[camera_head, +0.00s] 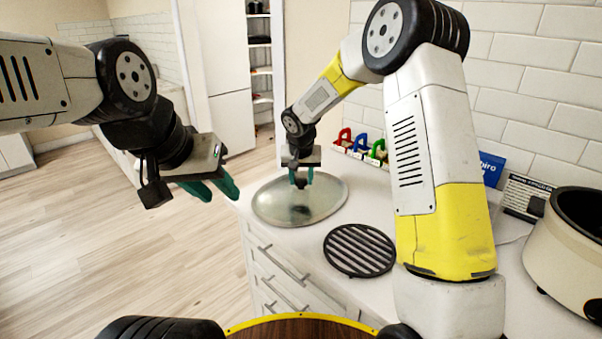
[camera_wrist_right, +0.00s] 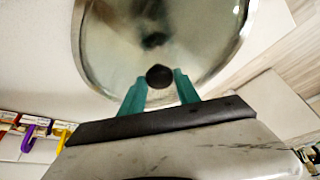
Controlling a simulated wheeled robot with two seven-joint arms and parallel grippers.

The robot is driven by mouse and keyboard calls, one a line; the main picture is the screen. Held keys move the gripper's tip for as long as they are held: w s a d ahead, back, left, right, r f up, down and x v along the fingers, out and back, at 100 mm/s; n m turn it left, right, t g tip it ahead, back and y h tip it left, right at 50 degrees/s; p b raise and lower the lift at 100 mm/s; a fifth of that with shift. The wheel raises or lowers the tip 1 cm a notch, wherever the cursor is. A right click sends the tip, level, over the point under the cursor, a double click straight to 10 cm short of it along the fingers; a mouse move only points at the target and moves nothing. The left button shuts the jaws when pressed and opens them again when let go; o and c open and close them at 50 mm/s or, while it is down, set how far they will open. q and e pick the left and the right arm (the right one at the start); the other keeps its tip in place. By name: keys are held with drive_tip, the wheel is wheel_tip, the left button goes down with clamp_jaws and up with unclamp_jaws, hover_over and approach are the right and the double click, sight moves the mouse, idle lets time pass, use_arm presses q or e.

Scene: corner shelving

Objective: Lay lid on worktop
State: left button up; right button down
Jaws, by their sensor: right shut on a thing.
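The lid (camera_head: 318,205) is a round, greyish glass-like disc with a metal rim, over the far end of the white worktop (camera_head: 296,236). My right gripper (camera_head: 300,183) is above its middle, shut on its dark knob. In the right wrist view the lid (camera_wrist_right: 190,38) fills the top, and its black knob (camera_wrist_right: 159,76) sits between the teal fingers of my right gripper (camera_wrist_right: 160,88). I cannot tell whether the lid touches the worktop or hangs just above it. My left gripper (camera_head: 217,190) is empty, off the worktop's left side over the floor, its teal fingers apart.
A black round grate (camera_head: 359,250) lies on the worktop nearer to me. A cream pot (camera_head: 568,250) stands at the right. Red, blue and green clamp-like items (camera_head: 361,144) line the wall behind the lid. Wooden floor (camera_head: 110,230) is open at the left.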

drive_tip(key=c, duration=0.9)
unclamp_jaws()
drive_tip(key=shift+s+r, duration=0.1)
drive_tip(key=shift+r, duration=0.25)
drive_tip(key=v, duration=1.1)
drive_tip(key=s+d+r, duration=0.8)
drive_tip(key=s+d, duration=0.2)
drive_tip(key=s, duration=0.3)
drive_tip(key=s+d, duration=0.1)
drive_tip(key=s, duration=0.4)
drive_tip(key=s+d+t+y, duration=0.1)
drive_tip(key=s, duration=0.5)
drive_tip(key=s+d+y, duration=0.1)
drive_tip(key=s+d, duration=0.1)
drive_tip(key=s, duration=0.4)
drive_tip(key=shift+s+d+f+n+t, duration=0.1)
drive_tip(key=shift+f+n+t, duration=0.05)
drive_tip(key=shift+n+t, duration=0.15)
